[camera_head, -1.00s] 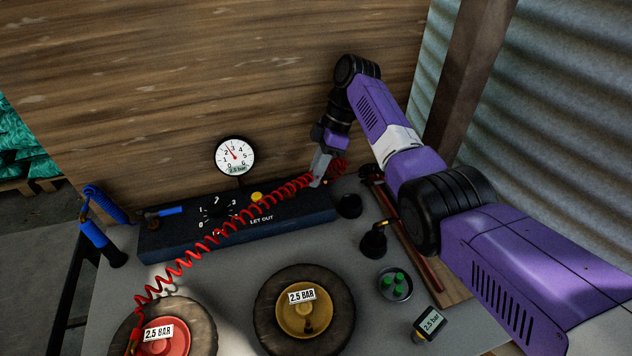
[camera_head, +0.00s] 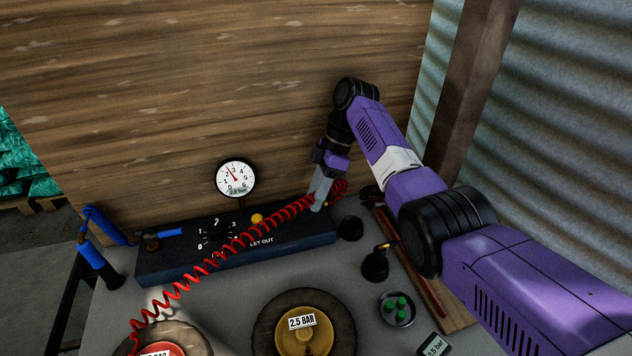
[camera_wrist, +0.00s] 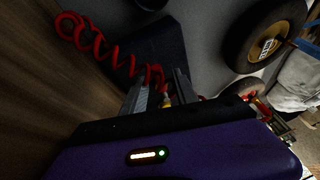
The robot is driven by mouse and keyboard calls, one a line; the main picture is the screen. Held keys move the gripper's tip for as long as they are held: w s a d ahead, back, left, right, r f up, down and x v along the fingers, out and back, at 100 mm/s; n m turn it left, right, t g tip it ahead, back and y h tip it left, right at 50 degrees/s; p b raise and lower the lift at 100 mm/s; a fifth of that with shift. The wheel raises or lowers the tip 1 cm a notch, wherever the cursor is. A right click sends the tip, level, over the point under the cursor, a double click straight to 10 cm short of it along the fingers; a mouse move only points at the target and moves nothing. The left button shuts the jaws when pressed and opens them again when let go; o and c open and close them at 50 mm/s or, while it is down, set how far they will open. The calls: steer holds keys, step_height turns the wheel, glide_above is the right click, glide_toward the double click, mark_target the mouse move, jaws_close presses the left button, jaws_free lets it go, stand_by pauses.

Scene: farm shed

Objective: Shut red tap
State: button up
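My gripper (camera_head: 317,207) points down at the right end of the dark control box (camera_head: 255,248), where the red coiled hose (camera_head: 185,284) ends. In the wrist view, the fingers of my gripper (camera_wrist: 161,92) stand apart. A small yellow and red piece shows between them, with gaps visible; I cannot tell whether it is part of the red tap. No red tap handle can be made out clearly; my gripper and the coil cover that end of the box. A blue-handled tap (camera_head: 166,234) is at the box's left end.
A pressure gauge (camera_head: 235,179) rises behind the box, against the wooden wall (camera_head: 250,80). A yellow-hub wheel (camera_head: 262,335), a dark fitting (camera_head: 375,266) and a round dish (camera_head: 397,317) are on the bench. The red coil crosses above the box front.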

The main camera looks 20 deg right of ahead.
step_height(320, 180, up, 20)
steer(key=p, duration=0.6)
steer(key=shift+p, duration=0.4)
